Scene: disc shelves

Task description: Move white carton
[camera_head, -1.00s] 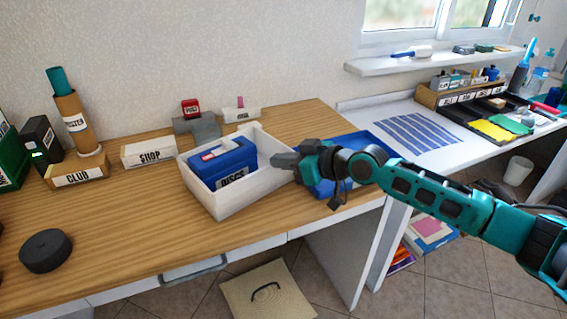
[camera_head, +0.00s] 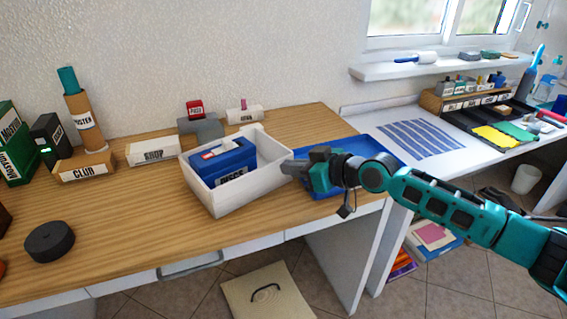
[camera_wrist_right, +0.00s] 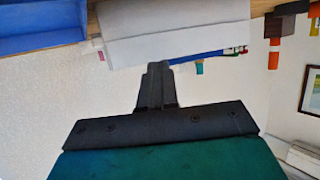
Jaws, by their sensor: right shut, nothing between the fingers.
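The white carton (camera_head: 246,190) is an open, oblong box standing on the wooden desk. A blue box (camera_head: 220,157) labelled DISCS sits inside it. My right gripper (camera_head: 289,166) is shut and empty, with its fingertips at the carton's right end, over the near edge of the blue tray. I cannot tell whether they touch the carton. In the right wrist view the shut fingers (camera_wrist_right: 156,72) point at a pale white surface (camera_wrist_right: 175,38), seemingly the carton. My left gripper is not in view.
The blue tray (camera_head: 367,146) lies right of the carton. A grey block (camera_head: 203,129) and the SHOP sign (camera_head: 153,150) stand behind and left of it. A black round disc-shaped thing (camera_head: 49,241) lies at the front left. The desk's front middle is clear.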

